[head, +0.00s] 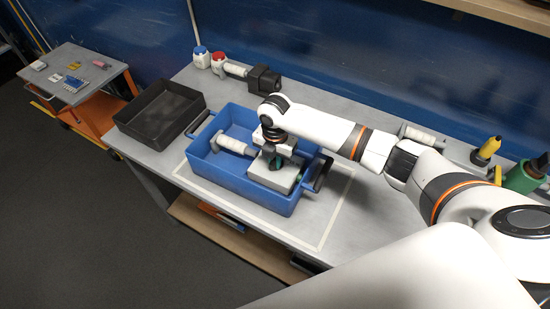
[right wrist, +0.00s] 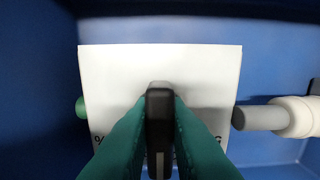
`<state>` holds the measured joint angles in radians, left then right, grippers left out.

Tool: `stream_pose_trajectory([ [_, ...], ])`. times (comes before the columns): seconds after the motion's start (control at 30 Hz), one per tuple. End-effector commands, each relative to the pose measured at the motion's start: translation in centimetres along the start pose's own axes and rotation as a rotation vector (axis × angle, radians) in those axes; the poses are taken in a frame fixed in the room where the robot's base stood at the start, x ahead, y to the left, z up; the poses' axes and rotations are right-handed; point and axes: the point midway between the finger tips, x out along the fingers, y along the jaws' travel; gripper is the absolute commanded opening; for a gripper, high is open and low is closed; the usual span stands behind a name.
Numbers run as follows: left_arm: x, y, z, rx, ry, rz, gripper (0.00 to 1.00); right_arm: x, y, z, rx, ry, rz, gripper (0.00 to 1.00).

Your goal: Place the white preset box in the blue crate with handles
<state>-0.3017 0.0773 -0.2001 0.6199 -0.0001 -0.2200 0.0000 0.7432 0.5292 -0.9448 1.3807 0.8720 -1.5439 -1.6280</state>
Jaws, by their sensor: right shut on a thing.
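The white preset box (head: 285,178) is inside the right part of the blue crate with handles (head: 225,175). In the right wrist view the box (right wrist: 120,75) shows a flat white face with partly hidden dark lettering and a green round part at its left side. My right gripper (head: 275,163) reaches down into the crate from above. Its teal fingers (right wrist: 160,125) are closed on a dark grip on the box. Whether the box rests on the crate floor is hidden. My left gripper is not in view.
A white and grey cylindrical part (head: 234,145) lies in the crate beside the box. A black tray (head: 150,135) stands left of the crate. Behind are a grey-black device (head: 263,79) and bottles with blue (head: 200,52) and red caps (head: 218,60). The crate's black handle (head: 322,174) is close to the box.

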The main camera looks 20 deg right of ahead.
Motion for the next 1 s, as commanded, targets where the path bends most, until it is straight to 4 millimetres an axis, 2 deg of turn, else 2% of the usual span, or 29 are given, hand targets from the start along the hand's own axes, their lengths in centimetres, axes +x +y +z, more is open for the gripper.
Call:
stream_pose_trajectory([
  [0.1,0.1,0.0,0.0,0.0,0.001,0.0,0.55,0.1,-0.1,0.0,0.0,0.0,-0.002,0.0],
  [0.13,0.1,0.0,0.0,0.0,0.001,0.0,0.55,0.2,0.0,0.0,0.0,0.0,0.0,0.16],
  [0.27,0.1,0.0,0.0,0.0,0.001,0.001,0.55,0.2,0.0,0.0,0.0,0.0,0.0,0.36],
  [0.53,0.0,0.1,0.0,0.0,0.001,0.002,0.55,0.1,0.0,0.0,0.0,0.0,-0.001,0.36],
  [0.67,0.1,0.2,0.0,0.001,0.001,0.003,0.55,-0.8,-0.1,-0.1,0.0,0.002,-0.003,0.36],
  [0.77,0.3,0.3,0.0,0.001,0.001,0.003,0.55,-2.3,-0.1,-0.1,-0.002,0.002,-0.005,0.36],
  [1.0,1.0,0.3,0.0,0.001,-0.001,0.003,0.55,-7.5,-0.2,-0.1,-0.001,0.002,-0.006,0.36],
])
